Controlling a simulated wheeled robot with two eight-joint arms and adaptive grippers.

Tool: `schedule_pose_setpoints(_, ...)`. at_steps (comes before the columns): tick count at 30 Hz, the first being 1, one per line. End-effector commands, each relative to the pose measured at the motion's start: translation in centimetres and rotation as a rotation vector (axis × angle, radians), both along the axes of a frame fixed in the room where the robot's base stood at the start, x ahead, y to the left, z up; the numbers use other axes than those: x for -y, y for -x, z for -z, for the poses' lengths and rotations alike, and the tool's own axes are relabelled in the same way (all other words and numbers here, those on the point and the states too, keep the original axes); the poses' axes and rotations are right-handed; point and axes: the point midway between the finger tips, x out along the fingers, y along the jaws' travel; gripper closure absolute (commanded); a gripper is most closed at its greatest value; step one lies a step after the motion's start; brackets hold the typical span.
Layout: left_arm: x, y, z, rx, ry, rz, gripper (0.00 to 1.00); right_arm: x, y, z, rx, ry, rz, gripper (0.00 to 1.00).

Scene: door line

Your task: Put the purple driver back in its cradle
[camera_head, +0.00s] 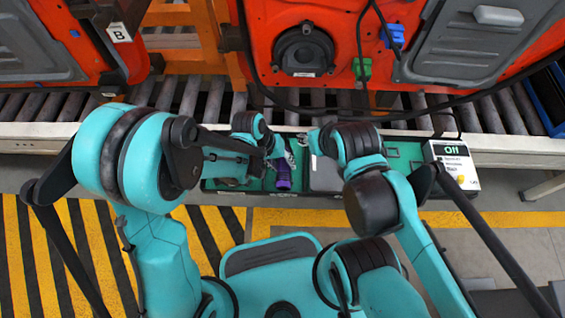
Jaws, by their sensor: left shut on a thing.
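The purple driver (283,174) is in the middle of the view, its purple part pointing down over the green tray (228,186). My left gripper (276,158) is at the driver's upper end and shut on it. The wrist and dark links of my left arm cover much of the grip. I cannot tell whether the driver touches the tray. I cannot make out the cradle clearly; my arms hide parts of the tray.
A blue crate (547,98) is at the far right. Yellow-striped floor (50,250) lies in front.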

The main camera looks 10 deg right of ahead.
Motion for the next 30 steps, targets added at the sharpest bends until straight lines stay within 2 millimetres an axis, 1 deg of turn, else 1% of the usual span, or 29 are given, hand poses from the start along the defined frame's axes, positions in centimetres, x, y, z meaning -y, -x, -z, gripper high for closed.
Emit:
schedule_pose_setpoints(17, 0.13, 0.03, 0.03, 0.015, 0.009, -0.007, 1.0, 0.0, 0.0, 0.01, 0.0, 0.0, 0.0, 0.6)
schedule_pose_setpoints(30, 0.1, -0.01, 0.69, 0.016, 0.007, -0.006, 1.0, 0.0, 0.0, 0.05, 0.0, 0.0, 0.0, 0.6)
